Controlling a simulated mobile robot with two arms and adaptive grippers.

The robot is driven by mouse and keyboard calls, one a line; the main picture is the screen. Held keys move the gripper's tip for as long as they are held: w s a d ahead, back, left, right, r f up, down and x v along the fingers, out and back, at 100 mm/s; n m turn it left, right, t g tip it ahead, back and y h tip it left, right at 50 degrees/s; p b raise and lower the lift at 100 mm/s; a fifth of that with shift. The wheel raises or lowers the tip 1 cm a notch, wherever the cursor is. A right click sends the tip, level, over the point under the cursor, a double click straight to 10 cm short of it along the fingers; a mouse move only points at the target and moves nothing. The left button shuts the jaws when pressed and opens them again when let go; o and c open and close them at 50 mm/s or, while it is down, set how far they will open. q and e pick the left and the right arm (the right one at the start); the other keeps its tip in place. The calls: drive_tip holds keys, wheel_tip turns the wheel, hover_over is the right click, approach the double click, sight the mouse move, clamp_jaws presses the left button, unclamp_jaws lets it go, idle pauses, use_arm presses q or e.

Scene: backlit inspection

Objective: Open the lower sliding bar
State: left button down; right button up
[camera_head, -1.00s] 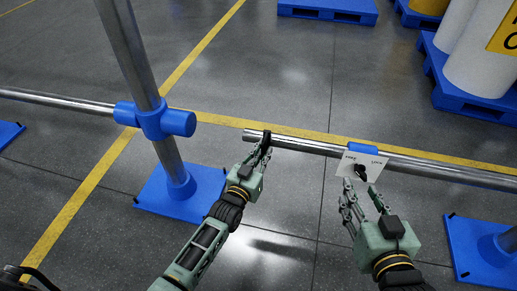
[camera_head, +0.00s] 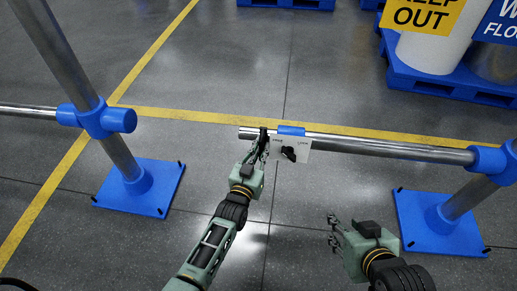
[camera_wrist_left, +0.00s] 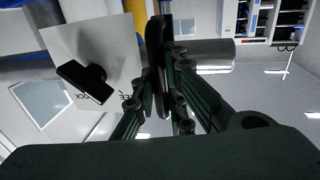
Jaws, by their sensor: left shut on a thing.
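The lower sliding bar (camera_head: 385,147) is a level metal tube. Its free left end stands well apart from the blue socket (camera_head: 105,119) on the left post. My left gripper (camera_head: 263,147) is shut on the bar's upright black handle (camera_wrist_left: 160,70), near that free end. Just right of the handle is a white lock plate (camera_head: 280,154) with a black knob (camera_head: 289,153); in the left wrist view the knob (camera_wrist_left: 85,81) is turned diagonally and the plate's lettering is partly hidden. My right gripper (camera_head: 334,230) is below the bar, touching nothing visible; its finger spread is unclear.
The right post's blue base (camera_head: 425,238) and the left post's blue base (camera_head: 115,200) stand on the floor.

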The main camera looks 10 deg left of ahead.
use_arm(q)
drive_tip(key=shift+w+r, duration=0.15)
drive_tip(key=shift+r, duration=0.3)
drive_tip(key=c, duration=1.8)
unclamp_jaws()
drive_tip(key=shift+f, duration=0.1)
drive_tip(key=shift+o, duration=0.2)
drive_tip(key=shift+f, duration=0.2)
